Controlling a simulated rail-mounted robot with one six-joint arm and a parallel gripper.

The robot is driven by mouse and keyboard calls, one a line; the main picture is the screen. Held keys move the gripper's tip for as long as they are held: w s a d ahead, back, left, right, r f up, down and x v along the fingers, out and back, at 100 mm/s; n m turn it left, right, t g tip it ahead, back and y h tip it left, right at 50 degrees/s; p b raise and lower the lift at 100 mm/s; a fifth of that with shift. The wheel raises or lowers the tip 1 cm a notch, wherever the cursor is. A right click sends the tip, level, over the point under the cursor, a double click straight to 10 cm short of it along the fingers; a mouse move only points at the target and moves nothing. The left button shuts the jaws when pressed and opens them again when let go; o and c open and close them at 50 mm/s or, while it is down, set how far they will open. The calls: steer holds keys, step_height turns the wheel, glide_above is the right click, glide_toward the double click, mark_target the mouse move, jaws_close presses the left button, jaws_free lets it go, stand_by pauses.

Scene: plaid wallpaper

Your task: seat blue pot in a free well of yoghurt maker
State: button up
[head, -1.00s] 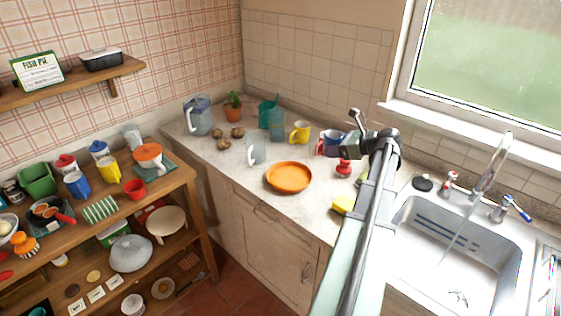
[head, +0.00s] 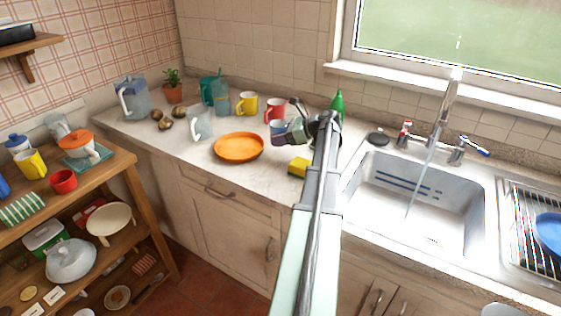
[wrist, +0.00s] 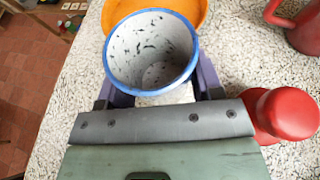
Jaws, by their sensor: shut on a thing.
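The blue pot (wrist: 150,55) is open-topped and upright in the wrist view, with a blue rim and a pale speckled inside that looks empty. My gripper (wrist: 158,90) is shut on it, one purple finger on each side. In the head view the blue pot (head: 278,131) shows at the left of my gripper (head: 290,133), over the worktop near the red mug. I cannot tell whether its base touches the worktop. I cannot make out a yoghurt maker in any view.
An orange dish (head: 239,147) lies left of the pot, a red mug (head: 275,110) behind it. A red knob-shaped thing (wrist: 284,115) is close to my gripper's right side. A yellow sponge (head: 298,168) lies near the front edge. The sink (head: 420,200) is right, a crowded shelf unit (head: 140,190) left.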

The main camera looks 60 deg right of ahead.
mark_target(281, 153)
step_height(281, 153, down, 5)
steer(key=b, duration=0.4)
steer(key=shift+r, duration=0.5)
steer(key=shift+f, duration=0.15)
steer(key=o, duration=0.7)
steer(key=shift+s+d+r+p, duration=0.1)
steer(key=shift+s+r+p, duration=0.1)
steer(key=shift+r+p, duration=0.15)
steer(key=p+v, duration=0.4)
steer(key=v, duration=0.7)
steer(key=shift+s, duration=0.25)
steer(key=o, duration=0.4)
